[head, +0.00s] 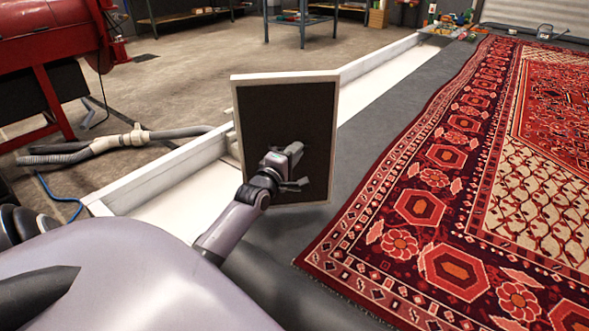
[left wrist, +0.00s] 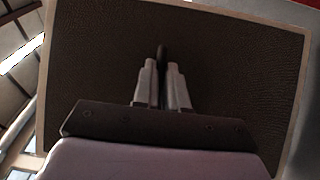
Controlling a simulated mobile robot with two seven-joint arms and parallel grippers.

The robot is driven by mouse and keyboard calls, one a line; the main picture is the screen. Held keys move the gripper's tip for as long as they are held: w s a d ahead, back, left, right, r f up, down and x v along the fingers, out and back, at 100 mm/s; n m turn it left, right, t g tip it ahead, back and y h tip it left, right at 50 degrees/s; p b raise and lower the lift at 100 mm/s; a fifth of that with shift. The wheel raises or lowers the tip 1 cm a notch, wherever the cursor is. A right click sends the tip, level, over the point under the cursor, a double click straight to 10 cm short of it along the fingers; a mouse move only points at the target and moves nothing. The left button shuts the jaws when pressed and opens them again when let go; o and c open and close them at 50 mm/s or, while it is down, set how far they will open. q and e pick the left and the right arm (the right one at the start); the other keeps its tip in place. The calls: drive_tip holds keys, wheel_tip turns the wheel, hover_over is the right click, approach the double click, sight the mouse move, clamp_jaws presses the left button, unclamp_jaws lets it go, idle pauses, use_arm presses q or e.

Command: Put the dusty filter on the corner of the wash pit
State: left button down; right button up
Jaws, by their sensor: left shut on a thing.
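The dusty filter (head: 287,115) is a flat dark panel with a pale frame, held upright in the middle of the head view. My left gripper (head: 296,170) is in front of its dark face and shut on it. In the left wrist view the filter (left wrist: 240,70) fills most of the picture, and the closed fingers (left wrist: 163,75) meet at a small dark part on its face. The wash pit's pale wall and white channel (head: 175,200) run from lower left to the far back, partly hidden behind the filter. My right gripper is not in view.
A large red patterned rug (head: 440,200) lies on the grey floor at the right. A grey hose (head: 110,145) and a red machine (head: 50,50) are at the left. A metal table (head: 302,20) stands at the back. Grey floor between channel and rug is clear.

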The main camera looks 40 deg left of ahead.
use_arm(q)
wheel_tip(320, 180, down, 3)
drive_tip(key=shift+f+b, duration=0.15)
drive_tip(key=shift+b, duration=0.4)
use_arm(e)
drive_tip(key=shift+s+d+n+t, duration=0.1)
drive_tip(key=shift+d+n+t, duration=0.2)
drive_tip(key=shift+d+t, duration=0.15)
use_arm(q)
drive_tip(key=c, duration=1.2)
unclamp_jaws()
drive_tip(key=shift+f, duration=0.1)
drive_tip(key=shift+p+v, duration=2.15)
drive_tip(key=shift+v, duration=3.95)
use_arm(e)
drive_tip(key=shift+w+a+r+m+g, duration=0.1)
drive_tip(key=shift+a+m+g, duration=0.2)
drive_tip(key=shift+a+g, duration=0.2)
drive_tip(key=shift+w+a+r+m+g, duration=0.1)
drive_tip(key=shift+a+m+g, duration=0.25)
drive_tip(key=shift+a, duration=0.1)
